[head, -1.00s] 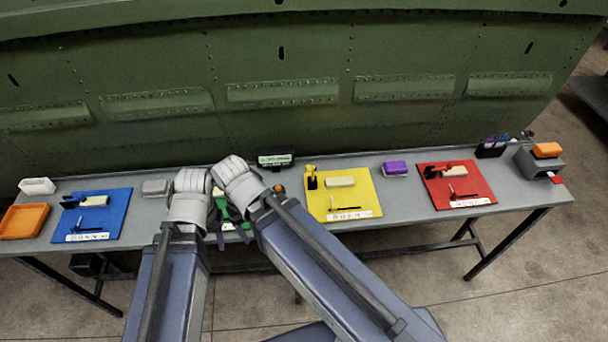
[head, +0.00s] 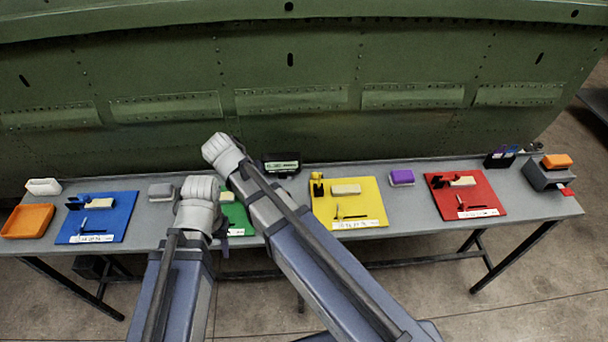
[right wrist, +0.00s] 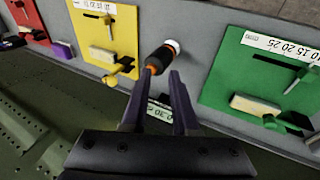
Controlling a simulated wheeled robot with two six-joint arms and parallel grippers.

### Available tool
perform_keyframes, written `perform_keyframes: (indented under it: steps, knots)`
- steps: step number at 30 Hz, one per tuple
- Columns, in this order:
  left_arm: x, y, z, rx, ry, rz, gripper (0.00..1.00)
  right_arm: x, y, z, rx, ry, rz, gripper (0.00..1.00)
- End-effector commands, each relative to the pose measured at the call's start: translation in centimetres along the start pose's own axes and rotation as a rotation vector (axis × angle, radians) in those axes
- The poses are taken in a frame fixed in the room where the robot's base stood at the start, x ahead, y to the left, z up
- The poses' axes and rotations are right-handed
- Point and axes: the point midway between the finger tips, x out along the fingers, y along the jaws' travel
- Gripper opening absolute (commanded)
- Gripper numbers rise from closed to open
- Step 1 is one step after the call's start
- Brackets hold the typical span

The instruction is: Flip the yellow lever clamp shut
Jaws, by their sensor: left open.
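The yellow lever clamp (head: 317,184) stands at the back left corner of the yellow board (head: 375,205), beside a pale block (head: 345,189). Its yellow lever stands up from a black base. In the right wrist view the clamp (right wrist: 114,78) shows left of my right gripper (right wrist: 161,74), apart from it. My right gripper is open with nothing between its fingers; an orange and black handled tool (right wrist: 156,60) is just beyond its tips. In the head view my right fingers are hidden. My left gripper (head: 223,232) is open by the green board (head: 237,218), partly hidden by its wrist.
A blue board (head: 120,222) lies left and a red board (head: 487,203) right, each with a clamp and block. A purple block (head: 401,177) is between yellow and red. A dark box with a display (head: 282,165) is at the back. The green fuselage panel (head: 290,75) rises behind the table.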

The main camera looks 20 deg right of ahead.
Motion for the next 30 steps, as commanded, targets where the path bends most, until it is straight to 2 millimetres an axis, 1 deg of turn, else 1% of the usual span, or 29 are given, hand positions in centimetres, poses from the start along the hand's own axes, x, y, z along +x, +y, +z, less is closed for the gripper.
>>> perform_keyframes:
  steps: [1, 3, 6, 7, 9, 13, 23, 26, 30]
  knots:
    - [0.3, 0.0, 0.0, 0.0, 0.0, 0.0, 0.5, 0.2, -0.2, -2.5, 0.077, 0.02, 0.04, 0.21]
    - [0.4, 0.0, 0.0, 0.0, 0.0, 0.0, 0.5, 0.2, 0.4, -4.7, 0.182, 0.052, 0.092, 0.13]
    - [0.6, 0.1, 0.0, 0.0, 0.0, 0.0, 0.5, 0.2, 1.1, -7.0, 0.3, 0.093, 0.147, 0.02]
    - [0.6, 0.1, 0.0, 0.0, 0.0, 0.0, 0.5, 0.1, 1.2, -7.5, 0.327, 0.102, 0.158, 0.0]
    - [0.6, 0.1, 0.0, 0.0, 0.0, 0.0, 0.5, 0.1, 1.5, -8.3, 0.376, 0.121, 0.179, 0.0]
    - [0.7, 0.1, 0.0, 0.0, 0.0, 0.0, 0.5, 0.0, 1.9, -8.9, 0.417, 0.138, 0.196, 0.0]
    - [0.8, 0.1, 0.0, 0.0, 0.0, 0.0, 0.5, 0.1, 1.9, -8.9, 0.42, 0.139, 0.197, 0.0]
    - [1.4, 0.1, -0.1, 0.0, 0.0, 0.0, 0.5, 0.8, 1.9, -8.9, 0.42, 0.139, 0.196, 0.0]
    - [3.1, 0.3, -0.2, -0.001, 0.0, 0.0, 0.5, 2.9, 2.2, -8.9, 0.42, 0.138, 0.197, 0.0]
